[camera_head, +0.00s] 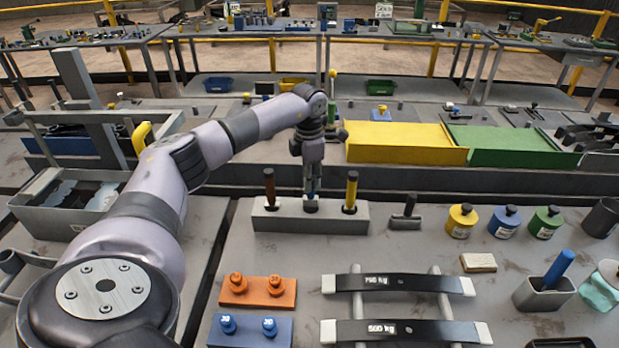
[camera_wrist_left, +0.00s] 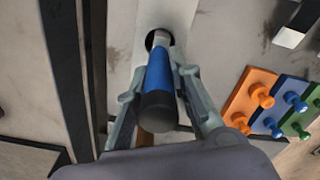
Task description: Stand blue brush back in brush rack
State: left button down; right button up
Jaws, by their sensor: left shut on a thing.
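The brush rack (camera_head: 340,222) is a long grey block on the bench. A brown-handled brush (camera_head: 269,187) stands upright in its left place and a yellow-handled brush (camera_head: 351,190) in its right place. My left gripper (camera_head: 312,188) points down over the middle place, shut on the blue brush (camera_wrist_left: 160,72). Only a little blue shows below the fingers in the head view. In the left wrist view, the brush's dark cap faces the camera and its far end meets a dark round hole in the rack (camera_wrist_left: 182,12). How deep it sits is hidden. My right gripper is out of view.
In front of the rack are orange (camera_head: 258,292) and blue (camera_head: 250,331) knob blocks and two dark spring leaves (camera_head: 400,284) on bars. Yellow, blue and green pots (camera_head: 504,222) stand to the right. A grey cup holds a blue-handled tool (camera_head: 559,268).

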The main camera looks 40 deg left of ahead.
pick_arm(q)
jog(key=shift+f+b, duration=0.85)
jog(key=shift+f, duration=0.65)
jog(key=c, duration=1.3)
grip_release()
jog(key=shift+c, duration=0.2)
jog(key=o, duration=0.5)
jog(key=shift+r+p, duration=2.75)
jog(key=shift+r, duration=0.8)
jog(key=shift+f, duration=0.1)
